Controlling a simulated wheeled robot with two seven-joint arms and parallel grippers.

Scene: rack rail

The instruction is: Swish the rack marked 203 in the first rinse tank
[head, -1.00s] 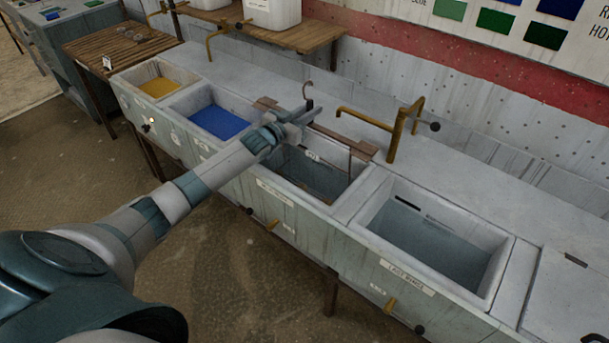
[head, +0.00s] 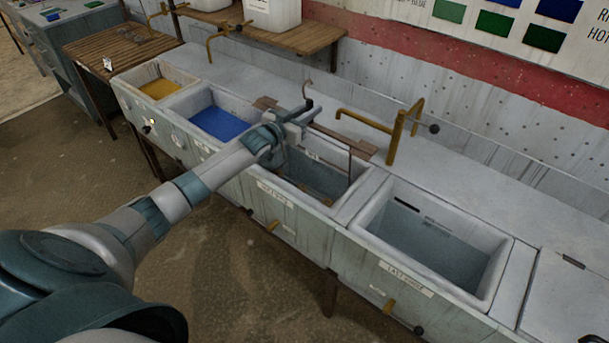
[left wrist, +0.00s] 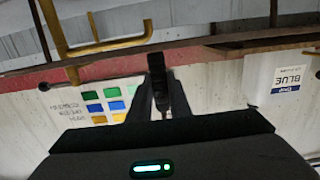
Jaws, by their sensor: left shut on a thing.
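In the left wrist view the fingers (left wrist: 160,88) close on a dark piece, with the brown bar (left wrist: 225,42) crossing behind. My right gripper is out of view.
The last rinse tank (head: 435,240) is to the right, with a brass tap (head: 398,130) behind. A blue-filled tank (head: 218,123) and a yellow-filled tank (head: 160,89) are to the left. The ledge behind the tanks is mostly clear.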

